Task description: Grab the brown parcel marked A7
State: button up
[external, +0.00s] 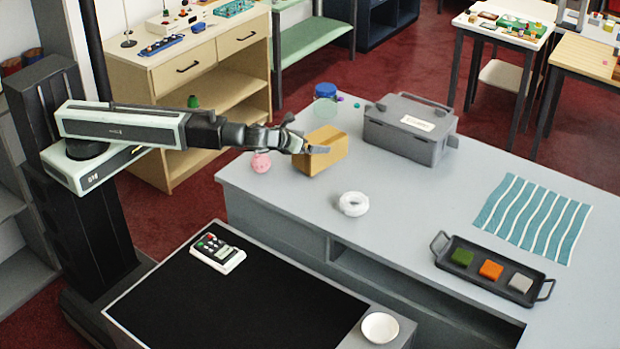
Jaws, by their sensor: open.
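A brown box-shaped parcel (326,158) sits on the grey counter (420,210) near its back left part. No A7 marking can be read on it from this view. My arm reaches in from the left, and my gripper (306,137) is at the parcel's left side and top edge. The jaws are open. One dark finger overlaps the front of the parcel in the picture, and the other is near its back left. Whether the fingers touch the parcel cannot be told.
A pink round object (261,162) stands left of the parcel. A blue-lidded jar (325,99) is behind it and a grey case (410,128) to its right. A white ring (353,204) lies in front. A tray (490,281) and a striped cloth (533,218) are farther right.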

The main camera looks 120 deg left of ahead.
aim_at(317, 141)
jog(key=b+x, duration=0.1)
jog(key=x, duration=0.3)
jog(key=shift+w+a+f+b, duration=0.2)
jog(key=shift+a+b, duration=0.1)
jog(key=shift+b, duration=0.1)
jog(key=shift+a+r, duration=0.1)
jog(key=shift+r, duration=0.1)
jog(key=shift+c, duration=0.9)
jog(key=c, duration=1.5)
jog(key=shift+c, duration=0.2)
notch_tip(317, 141, up, 10)
jog(key=p, duration=1)
jog(key=shift+r, duration=0.1)
